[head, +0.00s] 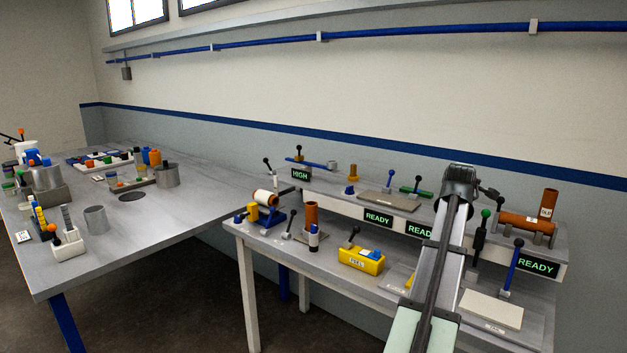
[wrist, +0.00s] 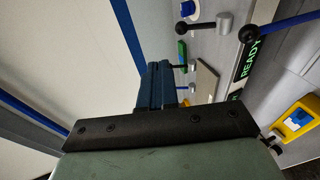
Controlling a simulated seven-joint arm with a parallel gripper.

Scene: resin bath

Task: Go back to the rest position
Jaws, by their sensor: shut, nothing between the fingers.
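My gripper (wrist: 158,70) shows in the wrist view as dark blue fingers closed together, with nothing between them. It is over the upper shelf of the right bench, apart from the things seen beyond it. In the head view my arm reaches up from the bottom across the right bench, and its dark joint is near the wall. The fingers cannot be made out there.
The right bench (head: 258,238) carries a yellow box (head: 361,262), a brown tube (head: 311,216), a pale plate (head: 491,308) and upright levers, including a blue one (head: 513,265). Its raised shelf holds a grey plate (head: 388,201) and a brown cylinder (head: 524,222). The left bench (head: 170,215) has clear room.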

